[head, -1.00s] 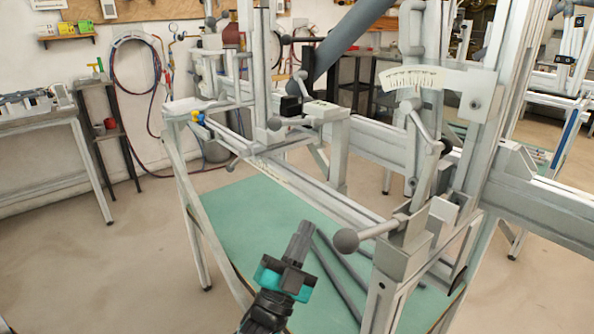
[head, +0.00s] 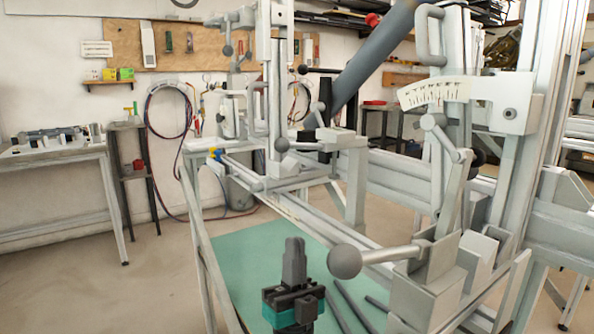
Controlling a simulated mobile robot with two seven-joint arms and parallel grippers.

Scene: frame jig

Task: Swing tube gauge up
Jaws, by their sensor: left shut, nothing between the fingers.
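The frame jig stands in front of me, with a slanted grey tube (head: 374,55) crossing its upper part. A white angle scale (head: 433,92) with tick marks sits on the right upright, and a grey lever arm hangs below it. I cannot tell which part is the tube gauge. A lever with a large grey ball knob (head: 345,261) points left from a clamp at the jig's near right. My left gripper (head: 294,243) points up, shut and empty, to the left of the ball knob and apart from it. My right gripper is not in view.
A green shelf board (head: 250,262) lies low inside the jig, with dark tubes (head: 350,308) on it. A side bench (head: 50,165) stands at the left. A small shelf stand and coiled hoses (head: 168,110) are by the wall. Open floor lies between bench and jig.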

